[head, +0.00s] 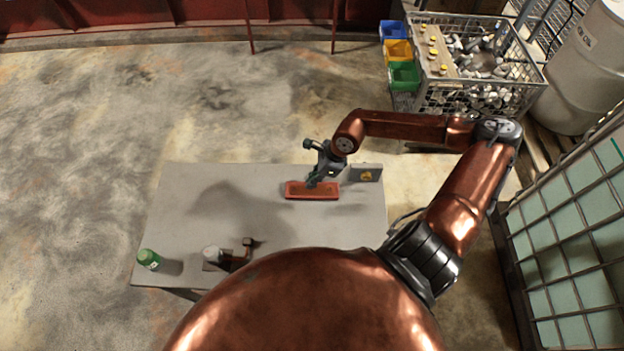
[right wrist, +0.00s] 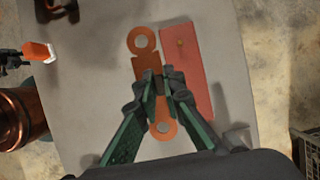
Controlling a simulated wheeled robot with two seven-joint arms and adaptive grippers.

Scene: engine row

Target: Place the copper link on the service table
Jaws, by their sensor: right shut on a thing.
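The copper link (right wrist: 143,41) is a flat bar with a ringed eye at each end and shows in the right wrist view. My right gripper (right wrist: 162,88) is shut on the link near its middle, and the eyes stick out on both sides of the fingers. In the head view my right gripper (head: 314,180) is over the far right part of the grey service table (head: 185,205), by the red tray (head: 312,196). I cannot make out the link there. The tray (right wrist: 190,75) is just right of the link in the wrist view. Any gap below the link is unclear.
A grey box (head: 366,173) with a yellow mark stands right of the tray. A green can (head: 148,259) and a small metal part (head: 213,254) are near the table's front left. A wire basket of parts (head: 445,97) stands behind. The table's middle is clear.

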